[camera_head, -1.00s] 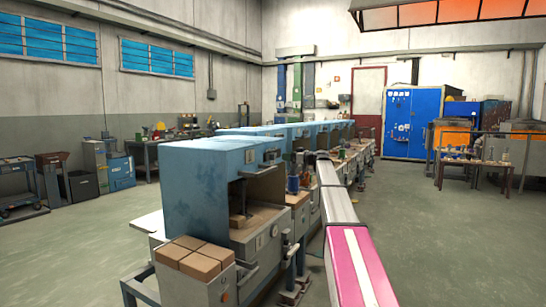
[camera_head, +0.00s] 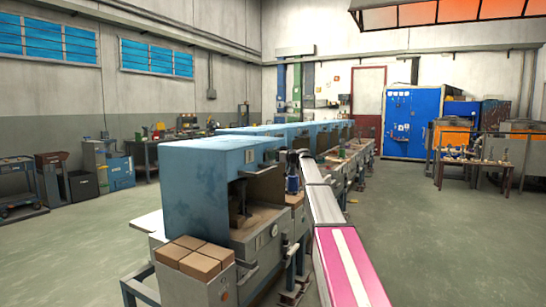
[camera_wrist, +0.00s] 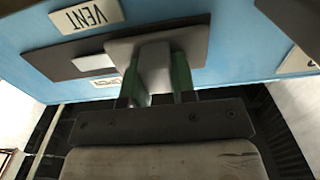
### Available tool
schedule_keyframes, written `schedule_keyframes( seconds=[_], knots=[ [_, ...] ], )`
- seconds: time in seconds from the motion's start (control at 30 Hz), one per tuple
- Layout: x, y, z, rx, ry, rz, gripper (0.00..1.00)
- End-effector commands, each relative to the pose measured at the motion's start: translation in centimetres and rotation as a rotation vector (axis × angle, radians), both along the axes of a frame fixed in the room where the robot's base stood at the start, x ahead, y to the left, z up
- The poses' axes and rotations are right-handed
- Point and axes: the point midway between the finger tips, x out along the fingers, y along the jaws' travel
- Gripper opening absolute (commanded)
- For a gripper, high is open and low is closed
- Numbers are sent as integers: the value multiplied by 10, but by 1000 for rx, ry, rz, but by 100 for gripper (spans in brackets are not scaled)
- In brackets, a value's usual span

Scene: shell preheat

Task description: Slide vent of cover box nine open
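In the wrist view, a blue cover box face (camera_wrist: 225,40) carries a "VENT" label (camera_wrist: 87,17). A dark slot plate (camera_wrist: 52,62) with a lighter grey slide plate (camera_wrist: 190,45) lies below the label. A grey handle (camera_wrist: 154,68) sticks out from the slide plate. My gripper (camera_wrist: 155,88) has its green-padded fingers on both sides of this handle, seemingly against it. In the head view, the end of my arm is beside the row of blue boxes (camera_head: 205,180), and my fingers are hidden there. No box number is legible.
Grey benches carry the boxes in a row. Tan blocks (camera_head: 195,258) lie on the near bench end. A blue cabinet (camera_head: 410,122) stands at the back right, and a table with small items (camera_head: 470,160) is at the right. The floor right of the row is clear.

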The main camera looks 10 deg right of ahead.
Motion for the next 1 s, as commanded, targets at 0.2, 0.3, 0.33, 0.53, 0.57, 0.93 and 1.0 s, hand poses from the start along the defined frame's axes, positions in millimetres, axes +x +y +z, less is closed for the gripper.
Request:
schedule_keyframes(
  seconds=[0.2, 0.3, 0.33, 0.53, 0.57, 0.93, 1.0],
  knots=[
    [2, -1, 0, 0, 0, 0, 0],
    [12, -7, 0, 0, 0, -1, 0],
    [16, -10, 1, 0, 0, -1, 0],
    [52, -36, 1, 0, 0, -2, 0],
    [56, -39, 1, 0, 0, -2, 0],
    [62, -45, 1, 0, -1, -6, 28],
    [62, -45, 1, 0, -1, -5, 51]
  ],
)
